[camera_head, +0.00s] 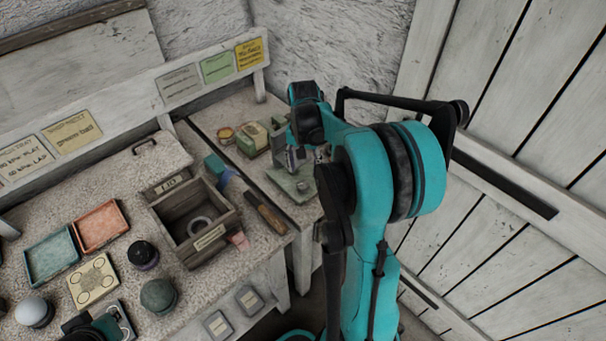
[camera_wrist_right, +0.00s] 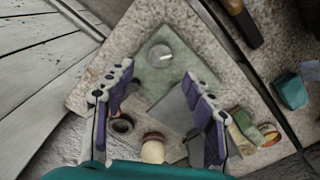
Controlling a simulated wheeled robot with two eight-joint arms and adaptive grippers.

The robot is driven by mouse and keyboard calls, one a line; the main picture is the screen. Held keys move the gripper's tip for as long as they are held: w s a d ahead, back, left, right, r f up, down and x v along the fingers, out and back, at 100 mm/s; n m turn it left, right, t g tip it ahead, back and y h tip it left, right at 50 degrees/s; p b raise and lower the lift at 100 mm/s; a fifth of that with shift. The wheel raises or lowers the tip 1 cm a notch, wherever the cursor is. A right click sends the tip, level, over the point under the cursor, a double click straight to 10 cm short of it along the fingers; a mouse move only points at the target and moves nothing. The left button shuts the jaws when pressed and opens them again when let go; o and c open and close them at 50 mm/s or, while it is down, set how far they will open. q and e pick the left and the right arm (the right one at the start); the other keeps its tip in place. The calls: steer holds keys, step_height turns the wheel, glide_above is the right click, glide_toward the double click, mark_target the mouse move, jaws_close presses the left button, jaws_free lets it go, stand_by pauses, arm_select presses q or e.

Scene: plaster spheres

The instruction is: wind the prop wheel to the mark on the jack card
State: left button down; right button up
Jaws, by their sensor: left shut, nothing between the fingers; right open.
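A green plate (camera_wrist_right: 150,75) with a round metal disc (camera_wrist_right: 160,55) lies on the right bench in the right wrist view; I cannot tell whether the disc is the prop wheel. The plate also shows in the head view (camera_head: 290,184), partly behind my arm. My right gripper (camera_wrist_right: 157,74) is open and empty, its fingers spread over the plate. A yellow card (camera_head: 249,53) is on the back rail; its writing is too small to identify it as the jack card.
A wooden box (camera_head: 161,212) with a ring inside stands on the left bench. A brush (camera_head: 262,210) lies to its right. Red (camera_head: 100,225) and teal (camera_head: 51,257) trays and several spheres are further left. A pale wooden knob (camera_wrist_right: 153,150) and small boxes (camera_wrist_right: 242,130) are near my right gripper.

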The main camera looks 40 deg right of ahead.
mark_target(303, 184)
steer(key=shift+r, duration=0.45)
steer(key=shift+n+p, duration=0.35)
steer(key=shift+n, duration=0.25)
steer(key=n+p, duration=0.5)
steer(key=n, duration=0.7)
steer(key=shift+n, duration=0.3)
steer(key=n, duration=0.3)
steer(key=shift+f+n+p, duration=0.2)
steer(key=shift+n+p, duration=0.2)
step_height(303, 184, down, 8)
steer(key=shift+r+b, duration=0.1)
steer(key=shift+b, duration=1.05)
steer(key=shift+a, duration=0.1)
steer(key=c, duration=1.2)
